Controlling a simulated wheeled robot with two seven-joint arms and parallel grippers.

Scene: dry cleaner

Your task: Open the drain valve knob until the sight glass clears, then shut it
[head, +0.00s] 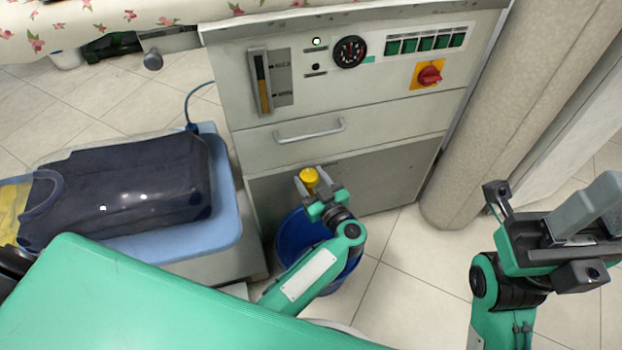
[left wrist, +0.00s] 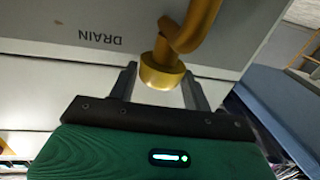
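The yellow drain valve knob (head: 310,178) is on the lower front of the pale machine. In the left wrist view, the knob (left wrist: 161,74) sits under a bent brass-coloured pipe (left wrist: 190,28), beside the word DRAIN. My left gripper (head: 319,187) is open at the knob, one finger on each side; in the left wrist view its fingertips (left wrist: 160,80) flank the knob without clearly pressing on it. The sight glass (head: 263,85) on the upper panel shows amber in its lower part and dark above. My right gripper (head: 545,205) is open and empty at the right.
A blue bucket (head: 290,235) stands on the floor below the knob, partly hidden by my left arm. A drawer handle (head: 309,131), gauge (head: 350,51) and red switch (head: 430,76) are above. A blue board (head: 225,215) with a wrapped dark garment is left; a round column (head: 490,120) is right.

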